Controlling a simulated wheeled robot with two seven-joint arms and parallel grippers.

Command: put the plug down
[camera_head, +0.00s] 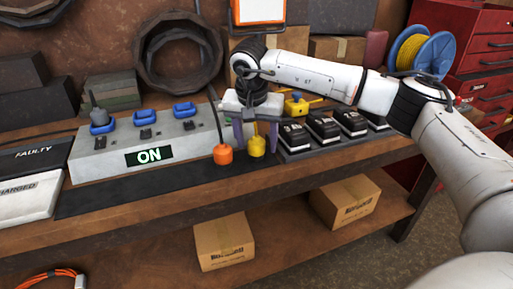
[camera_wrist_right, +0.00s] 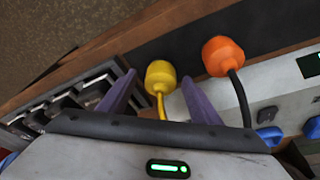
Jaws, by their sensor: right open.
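A yellow plug (camera_head: 256,147) sits on the dark mat at the front of the bench, its cord rising behind it. An orange plug (camera_head: 223,154) with a black cord sits just left of it. My right gripper (camera_head: 255,136) is open above the mat, its purple fingers on either side of the yellow plug. In the right wrist view the yellow plug (camera_wrist_right: 160,75) shows between the spread fingertips with a gap on each side. The orange plug (camera_wrist_right: 223,56) is outside the fingers there. My left gripper is not in view.
A grey power strip (camera_head: 115,168) with blue sockets and a lit "ON" sign stands to the left. A dark rack (camera_head: 305,147) of black batteries is close on the right. The dark mat (camera_head: 130,195) has clear room in front of the strip.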

